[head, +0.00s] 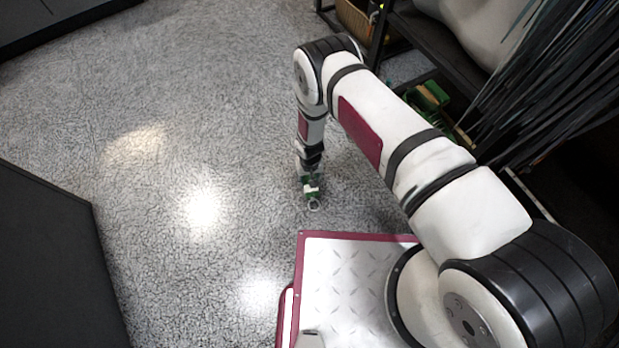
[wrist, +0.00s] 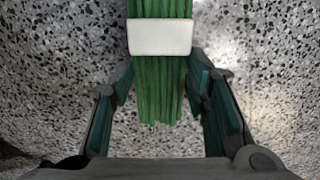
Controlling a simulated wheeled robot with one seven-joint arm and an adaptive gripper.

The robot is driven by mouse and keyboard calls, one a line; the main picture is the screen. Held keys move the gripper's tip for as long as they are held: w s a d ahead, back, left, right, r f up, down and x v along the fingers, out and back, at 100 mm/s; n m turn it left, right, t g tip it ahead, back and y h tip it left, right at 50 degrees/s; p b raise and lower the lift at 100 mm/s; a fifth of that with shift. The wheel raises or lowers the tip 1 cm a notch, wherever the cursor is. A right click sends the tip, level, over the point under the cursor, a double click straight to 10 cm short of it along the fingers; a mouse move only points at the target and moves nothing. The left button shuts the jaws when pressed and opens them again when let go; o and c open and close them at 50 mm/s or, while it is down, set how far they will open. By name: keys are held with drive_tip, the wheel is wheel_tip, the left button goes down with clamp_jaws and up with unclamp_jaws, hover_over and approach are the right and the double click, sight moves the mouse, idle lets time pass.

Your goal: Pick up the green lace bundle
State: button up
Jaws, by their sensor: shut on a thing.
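The green lace bundle (wrist: 155,90) is a sheaf of green strands with a white band (wrist: 160,37) around it. In the wrist view it lies between the two fingers of my gripper (wrist: 162,92), its loose ends toward the palm and its other end cut off by the top edge. My gripper is shut on it. In the head view my gripper (head: 312,190) points down in front of my base, with a small green and white part of the bundle (head: 308,181) showing at its tip. The speckled floor is behind the bundle.
The grey speckled floor (head: 150,180) is wide and clear to the left. A dark box-like piece (head: 45,260) stands at the lower left. At the right are a dark shelf (head: 425,45), a green crate (head: 430,97) and many long dark strands (head: 550,80).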

wheel_tip(320, 180, up, 3)
drive_tip(key=shift+f+p, duration=0.2)
drive_tip(key=shift+p, duration=0.5)
drive_tip(key=s+d+p, duration=0.1)
drive_tip(key=s+p, duration=0.1)
drive_tip(key=s, duration=0.3)
drive_tip(key=s+d+p, duration=0.1)
drive_tip(key=s+d, duration=0.1)
drive_tip(key=s, duration=0.3)
drive_tip(key=s+d+r+p, duration=0.1)
drive_tip(key=s+p, duration=0.1)
drive_tip(key=s, duration=0.3)
drive_tip(key=shift+s+d+p, duration=0.2)
drive_tip(key=shift+s+p, duration=0.05)
drive_tip(key=shift+p, duration=0.05)
